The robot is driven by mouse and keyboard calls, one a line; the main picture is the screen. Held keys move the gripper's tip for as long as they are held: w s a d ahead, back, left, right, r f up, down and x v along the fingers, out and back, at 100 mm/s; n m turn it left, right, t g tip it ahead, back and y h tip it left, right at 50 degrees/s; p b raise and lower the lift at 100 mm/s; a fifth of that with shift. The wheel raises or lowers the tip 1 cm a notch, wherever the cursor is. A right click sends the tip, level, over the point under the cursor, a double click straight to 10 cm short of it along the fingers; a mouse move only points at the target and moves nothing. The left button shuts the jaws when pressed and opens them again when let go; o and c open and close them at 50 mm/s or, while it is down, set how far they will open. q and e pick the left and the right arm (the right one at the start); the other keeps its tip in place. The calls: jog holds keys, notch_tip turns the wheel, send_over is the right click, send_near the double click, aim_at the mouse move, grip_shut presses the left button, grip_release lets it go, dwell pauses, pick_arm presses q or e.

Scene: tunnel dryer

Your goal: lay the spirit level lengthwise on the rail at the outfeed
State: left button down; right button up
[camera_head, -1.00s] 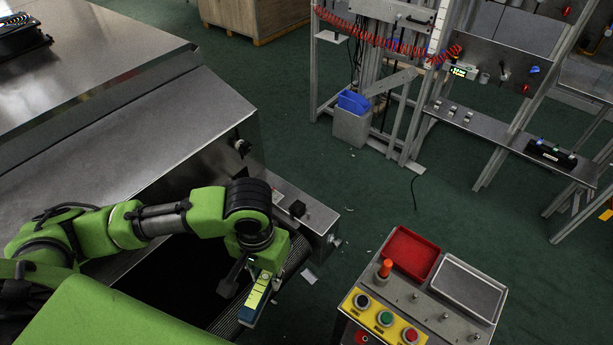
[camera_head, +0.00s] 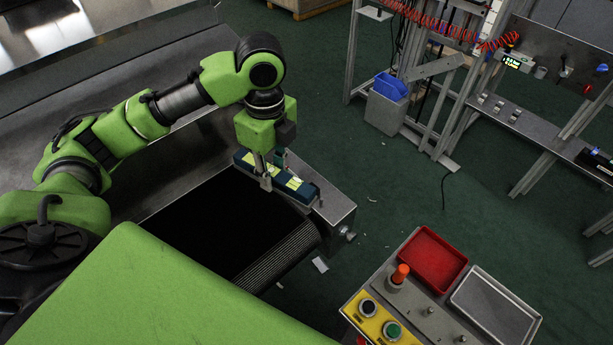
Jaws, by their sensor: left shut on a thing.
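The spirit level (camera_head: 298,187) is a dark blue bar with yellow-green parts on top, at the outfeed end of the dryer. My left gripper (camera_head: 266,180) points down and is shut on it near its left part. The level lies along the direction of the metal rail (camera_head: 335,206) beside the dark belt (camera_head: 215,232), over or on the rail. I cannot tell whether it touches the rail. My right gripper is not in view.
A control box with buttons, a red tray (camera_head: 432,262) and a grey tray (camera_head: 492,306) stands at the lower right. A frame with a blue bin (camera_head: 391,87) stands at the back.

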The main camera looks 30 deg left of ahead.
pick_arm(q)
jog(key=shift+w+a+r+m, duration=0.15)
jog(key=shift+a+r+m, duration=0.15)
jog(key=shift+m, duration=0.3)
jog(key=shift+w+a+r+m, duration=0.15)
jog(key=shift+r+m, duration=0.15)
jog(key=shift+m, duration=0.3)
jog(key=shift+w, duration=0.3)
jog(key=w+f, duration=0.4)
jog(key=w, duration=0.4)
jog(key=p, duration=0.1)
send_over(306, 172)
jog(key=s, duration=0.1)
notch_tip(306, 172, down, 4)
jog(key=shift+f, duration=0.25)
jog(key=shift+w+f, duration=0.5)
jog(key=shift+f, duration=0.15)
notch_tip(306, 172, down, 2)
jog(key=shift+f+p, duration=0.1)
jog(key=shift+p, duration=0.35)
jog(key=shift+f, duration=0.45)
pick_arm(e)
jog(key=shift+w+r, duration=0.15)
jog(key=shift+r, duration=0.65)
